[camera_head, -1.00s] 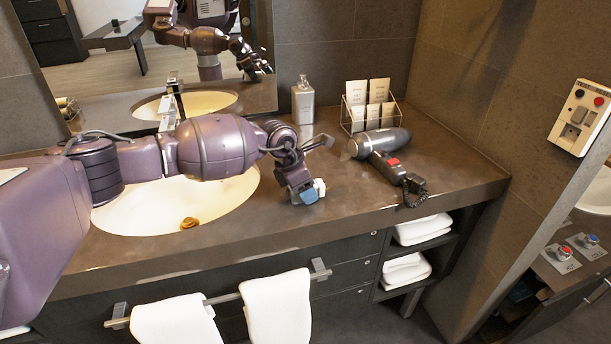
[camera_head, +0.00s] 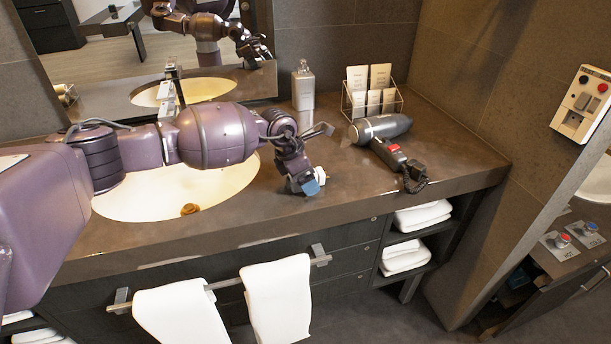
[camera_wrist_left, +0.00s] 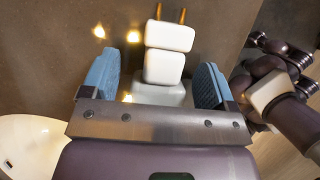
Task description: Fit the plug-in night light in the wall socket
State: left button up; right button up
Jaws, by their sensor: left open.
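The night light (camera_wrist_left: 170,50) is a small white blocky piece with two brass prongs. In the left wrist view it lies between the two blue fingers of my left gripper (camera_wrist_left: 154,82), prongs pointing away from the palm. The fingers stand apart, with gaps on both sides of it. In the head view, my left gripper (camera_head: 311,183) is low over the counter right of the sink, and the white night light (camera_head: 320,174) shows beside its blue fingertip. The wall socket (camera_head: 572,120) is in the white panel (camera_head: 583,103) on the right wall. My right gripper cannot be made out.
A grey hair dryer (camera_head: 382,130) lies right of the gripper on the counter (camera_head: 450,165). A card rack (camera_head: 372,100) and a dispenser (camera_head: 303,88) stand behind. The sink (camera_head: 150,195) is left, under my arm. Towels (camera_head: 277,300) hang at the front.

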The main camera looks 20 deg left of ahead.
pick_arm(q)
jog(key=v, duration=0.5)
jog(key=p+v, duration=0.1)
jog(key=v, duration=0.4)
jog(key=shift+s+d+r, duration=0.15)
jog(key=shift+s+r, duration=0.05)
jog(key=shift+r, duration=0.2)
